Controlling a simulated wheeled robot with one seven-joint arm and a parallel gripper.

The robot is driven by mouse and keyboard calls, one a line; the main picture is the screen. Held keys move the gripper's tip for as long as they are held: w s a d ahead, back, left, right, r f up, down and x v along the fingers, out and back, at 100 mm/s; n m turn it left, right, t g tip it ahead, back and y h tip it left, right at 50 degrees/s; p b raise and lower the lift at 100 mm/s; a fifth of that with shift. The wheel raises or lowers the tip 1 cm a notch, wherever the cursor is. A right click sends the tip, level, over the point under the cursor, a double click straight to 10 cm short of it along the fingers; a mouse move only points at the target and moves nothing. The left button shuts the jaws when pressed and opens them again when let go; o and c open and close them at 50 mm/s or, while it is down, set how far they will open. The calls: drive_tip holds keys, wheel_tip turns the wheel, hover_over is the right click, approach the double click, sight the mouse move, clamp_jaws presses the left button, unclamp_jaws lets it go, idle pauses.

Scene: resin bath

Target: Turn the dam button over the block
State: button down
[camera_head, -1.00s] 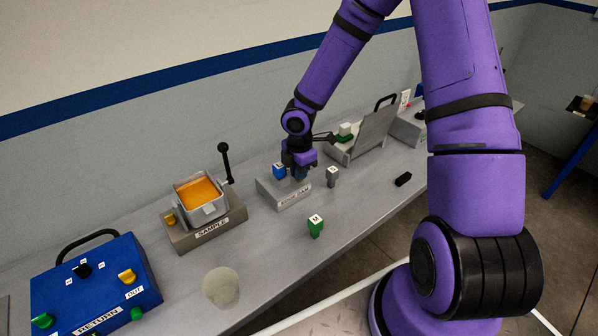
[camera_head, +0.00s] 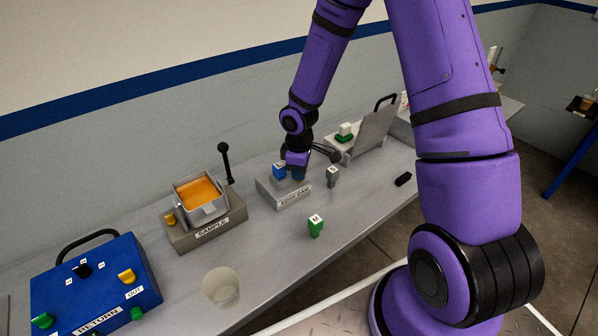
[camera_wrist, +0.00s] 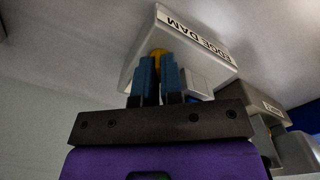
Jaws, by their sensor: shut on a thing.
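The grey edge dam block (camera_head: 268,191) stands mid-bench, its label reading EDGE DAM. It also shows in the wrist view (camera_wrist: 142,45), seen from close up. My gripper (camera_head: 298,176) is at the block's top, on its right side. In the wrist view my gripper (camera_wrist: 159,75) has its two blue fingers close around a small yellow piece, the dam button (camera_wrist: 158,54), against the block. The fingers hide most of the button. In the head view my gripper hides the button fully.
The sample unit (camera_head: 222,229) with an orange-filled tray (camera_head: 198,191) and black lever stands left. A blue return box (camera_head: 140,262) is at far left. A green M piece (camera_head: 315,227), a grey piece (camera_head: 332,176) and a clear cup (camera_head: 221,287) stand on the bench.

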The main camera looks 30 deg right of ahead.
drive_tip(key=m, duration=0.4)
drive_tip(key=shift+m, duration=2.2)
drive_tip(key=c, duration=1.3)
unclamp_jaws()
drive_tip(key=shift+o, duration=0.2)
drive_tip(key=shift+r, duration=0.15)
wheel_tip(320, 180, up, 10)
drive_tip(key=shift+r, duration=0.25)
drive_tip(key=shift+r, duration=0.1)
